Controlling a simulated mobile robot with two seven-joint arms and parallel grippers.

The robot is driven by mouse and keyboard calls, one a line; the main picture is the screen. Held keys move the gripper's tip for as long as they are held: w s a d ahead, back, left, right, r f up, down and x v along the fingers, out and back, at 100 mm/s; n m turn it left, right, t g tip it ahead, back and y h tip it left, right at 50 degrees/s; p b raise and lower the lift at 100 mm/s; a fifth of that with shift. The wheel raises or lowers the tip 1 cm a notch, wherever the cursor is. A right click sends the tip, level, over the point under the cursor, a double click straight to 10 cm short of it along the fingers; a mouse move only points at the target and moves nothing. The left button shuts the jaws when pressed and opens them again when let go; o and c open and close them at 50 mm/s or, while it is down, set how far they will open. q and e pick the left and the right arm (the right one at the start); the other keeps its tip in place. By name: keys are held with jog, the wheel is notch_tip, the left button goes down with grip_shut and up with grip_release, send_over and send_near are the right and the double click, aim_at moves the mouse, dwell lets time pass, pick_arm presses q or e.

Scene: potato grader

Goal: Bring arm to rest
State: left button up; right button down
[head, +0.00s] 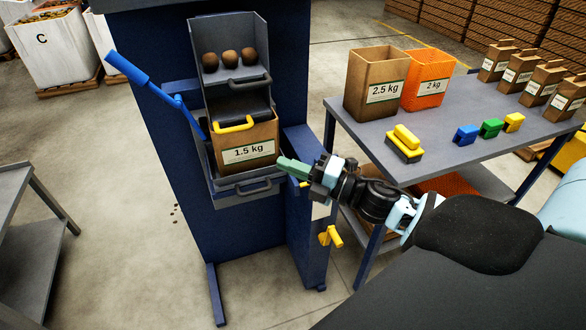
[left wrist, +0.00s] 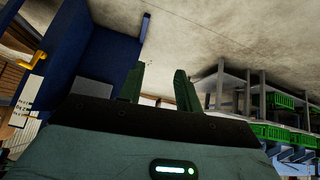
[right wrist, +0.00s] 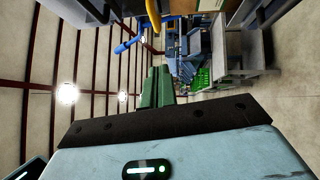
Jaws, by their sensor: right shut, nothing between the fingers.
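My right arm reaches in from the right in the head view. Its gripper (head: 290,167) has green fingers and is shut and empty, just right of the brown 1.5 kg bag (head: 248,152) in the blue machine (head: 165,130). Whether a fingertip touches the bag I cannot tell. In the right wrist view the right fingers (right wrist: 157,86) lie together with nothing between them. My left arm does not show in the head view. In the left wrist view the left fingers (left wrist: 156,85) stand apart with nothing between them.
A grey tray with three potatoes (head: 229,58) sits above the bag. A blue lever (head: 140,78) juts left; a yellow handle (head: 331,236) sits low on the machine. A grey table (head: 30,215) stands left.

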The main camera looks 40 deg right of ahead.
pick_arm(q)
jog(key=shift+s+d+f, duration=0.1)
jog(key=shift+f, duration=0.05)
pick_arm(e)
jog(key=shift+s+d+f, duration=0.1)
jog(key=shift+s+d, duration=0.2)
jog(key=shift+s, duration=0.05)
pick_arm(q)
jog(key=shift+s+f, duration=0.1)
jog(key=shift+s, duration=0.15)
